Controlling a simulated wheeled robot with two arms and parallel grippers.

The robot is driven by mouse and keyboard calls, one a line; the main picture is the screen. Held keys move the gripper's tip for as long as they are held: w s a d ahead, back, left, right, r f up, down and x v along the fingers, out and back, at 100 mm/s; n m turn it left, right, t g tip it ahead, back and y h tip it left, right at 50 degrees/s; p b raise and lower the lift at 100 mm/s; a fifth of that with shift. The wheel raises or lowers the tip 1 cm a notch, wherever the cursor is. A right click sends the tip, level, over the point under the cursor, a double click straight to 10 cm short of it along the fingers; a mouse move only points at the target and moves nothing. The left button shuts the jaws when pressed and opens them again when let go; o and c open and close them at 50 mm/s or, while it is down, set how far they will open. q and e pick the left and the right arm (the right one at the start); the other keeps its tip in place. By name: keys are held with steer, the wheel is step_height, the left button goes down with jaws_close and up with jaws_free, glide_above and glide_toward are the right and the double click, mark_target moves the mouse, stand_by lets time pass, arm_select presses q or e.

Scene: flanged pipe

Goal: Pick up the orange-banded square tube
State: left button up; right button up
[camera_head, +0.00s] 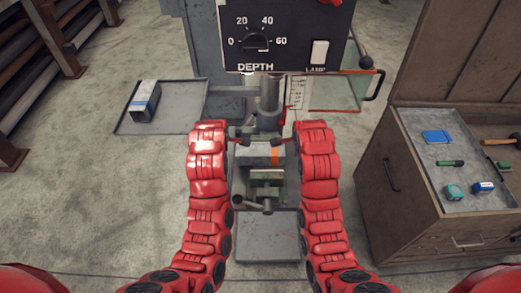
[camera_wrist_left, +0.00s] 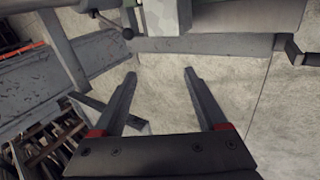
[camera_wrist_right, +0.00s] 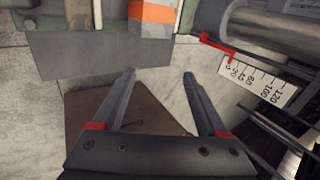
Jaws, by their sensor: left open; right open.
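The orange-banded square tube (camera_head: 259,154) is a pale grey block with an orange band near its right end. It lies at the vise (camera_head: 266,188) under the drill press, between my two arms. In the right wrist view its banded end (camera_wrist_right: 152,14) shows at the top edge, beyond the fingertips. My left gripper (camera_head: 240,142) is near the tube's left end, and my right gripper (camera_head: 283,142) is near its right end. Both are open and empty in their wrist views, (camera_wrist_left: 160,75) and (camera_wrist_right: 160,75). The arms partly hide the area around the tube.
A blue-banded tube (camera_head: 145,97) lies on a side tray (camera_head: 185,120) at left. The drill press control panel (camera_head: 285,35) hangs above the work area. A wooden cabinet (camera_head: 400,205) with small tools on top stands at right. A depth scale (camera_wrist_right: 257,80) is close to my right gripper.

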arm_select(q)
steer(key=shift+s+d+r+n+g, duration=0.1)
steer(key=shift+s+n+g, duration=0.15)
steer(key=shift+s, duration=0.25)
steer(key=shift+s+d+r+n+g, duration=0.1)
steer(key=shift+s+n+g, duration=0.05)
steer(key=shift+s+g, duration=0.25)
arm_select(e)
steer(key=shift+s+a+r+m+g, duration=0.1)
steer(key=shift+s+r+m+g, duration=0.15)
steer(key=shift+s+m+g, duration=0.45)
steer(key=shift+s+n, duration=0.15)
steer(key=shift+n, duration=0.15)
steer(key=x, duration=1.3)
steer(key=shift+w+f, duration=0.25)
steer(key=shift+w, duration=0.05)
steer(key=shift+f, duration=0.25)
arm_select(q)
steer(key=shift+d+x, duration=0.25)
steer(key=shift+x, duration=2.05)
steer(key=shift+d+x, duration=0.3)
steer(key=shift+x, duration=2)
steer(key=shift+d+x, duration=0.25)
steer(key=shift+x, duration=2.05)
arm_select(e)
steer(key=shift+a+r, duration=0.1)
steer(key=shift+a, duration=0.65)
